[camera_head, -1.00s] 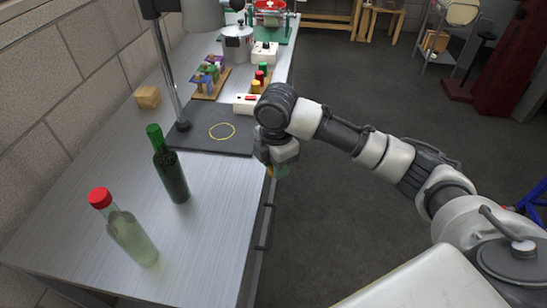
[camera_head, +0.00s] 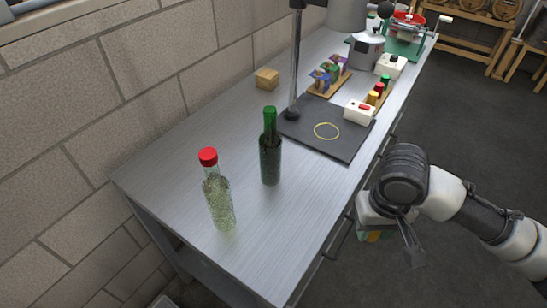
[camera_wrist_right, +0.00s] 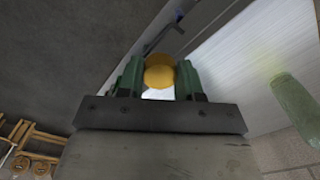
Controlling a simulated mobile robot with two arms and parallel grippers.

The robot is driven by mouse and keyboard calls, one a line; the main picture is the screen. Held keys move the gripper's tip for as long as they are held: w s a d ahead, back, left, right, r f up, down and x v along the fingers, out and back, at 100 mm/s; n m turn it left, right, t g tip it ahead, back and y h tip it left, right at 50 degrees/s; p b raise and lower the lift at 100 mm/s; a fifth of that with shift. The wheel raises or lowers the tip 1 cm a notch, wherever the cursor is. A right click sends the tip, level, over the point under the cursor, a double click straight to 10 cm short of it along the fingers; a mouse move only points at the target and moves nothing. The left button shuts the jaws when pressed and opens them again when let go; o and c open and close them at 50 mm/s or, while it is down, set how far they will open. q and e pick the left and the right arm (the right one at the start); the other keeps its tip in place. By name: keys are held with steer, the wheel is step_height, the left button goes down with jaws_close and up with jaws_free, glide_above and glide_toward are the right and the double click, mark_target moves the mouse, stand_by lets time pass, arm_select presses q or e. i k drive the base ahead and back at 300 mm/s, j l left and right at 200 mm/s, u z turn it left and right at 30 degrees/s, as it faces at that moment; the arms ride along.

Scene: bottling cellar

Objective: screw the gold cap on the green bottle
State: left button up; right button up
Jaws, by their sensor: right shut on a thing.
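My right gripper (camera_head: 378,228) is off the table's right edge, apart from both bottles. Its green fingers are shut on a round gold cap (camera_wrist_right: 159,73), seen between them in the right wrist view; the head view shows only a little yellow and green there. A dark green bottle (camera_head: 270,160) with a bright green top stands upright on the table. To its left stands a pale, clear-greenish bottle (camera_head: 219,205) with a red cap (camera_head: 208,157). A pale green bottle shape (camera_wrist_right: 293,103) shows in the right wrist view. My left gripper is not in view.
A dark mat (camera_head: 345,145) with a yellow ring lies behind the bottles, with a metal post beside it. A wooden block (camera_head: 267,78), a white box (camera_head: 359,112) and small racks stand farther back. The table's front part is clear; a brick wall runs along the left.

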mark_target(269, 140)
steer(key=l+u, duration=0.35)
steer(key=l, duration=0.15)
steer(key=l+u, duration=0.4)
steer(key=k+l+u, duration=0.15)
steer(key=l+u, duration=0.2)
steer(key=l, duration=0.15)
